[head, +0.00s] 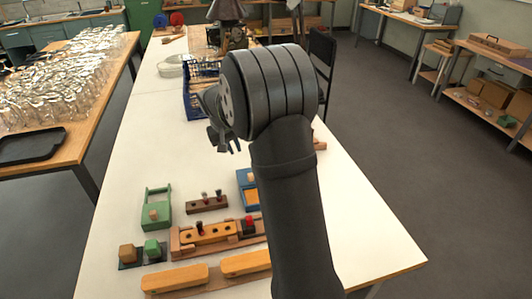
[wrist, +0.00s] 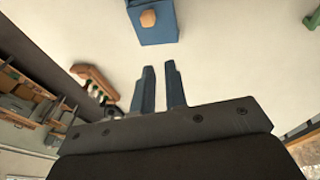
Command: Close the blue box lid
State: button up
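The blue box (head: 243,178) stands on the white table, just left of my arm, which hides its right side. How far the lid is open is unclear. In the wrist view, a blue top with a wooden knob (wrist: 148,19) shows at the upper middle, beyond the fingertips and apart from them. My gripper (wrist: 159,65) is empty, with a narrow gap between its two fingers. In the head view it (head: 226,143) hangs above the table.
A green box (head: 157,211) with a wooden knob stands to the left. Wooden peg blocks (head: 206,204) and a rack (head: 205,236) lie nearby. A blue wire basket (head: 190,100) stands farther back. The table's left-middle is clear.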

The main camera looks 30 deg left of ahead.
jog(key=w+y, duration=0.1)
jog(key=w+d+f, duration=0.1)
jog(key=w, duration=0.1)
jog(key=w+f+g+y, duration=0.1)
jog(key=w, duration=0.1)
jog(key=shift+w+d+f+y, duration=0.25)
jog(key=shift+d+y, duration=0.05)
jog(key=shift+d, duration=0.05)
grip_shut()
jog(key=x, duration=1)
jog(key=shift+s+d+r, duration=0.2)
jog(key=shift+s+d, duration=0.55)
jog(key=shift+s+d+f, duration=0.1)
jog(key=shift+s+d, duration=0.5)
jog(key=s+d, duration=0.6)
jog(key=shift+s+d, duration=0.5)
jog(key=shift+f, duration=0.1)
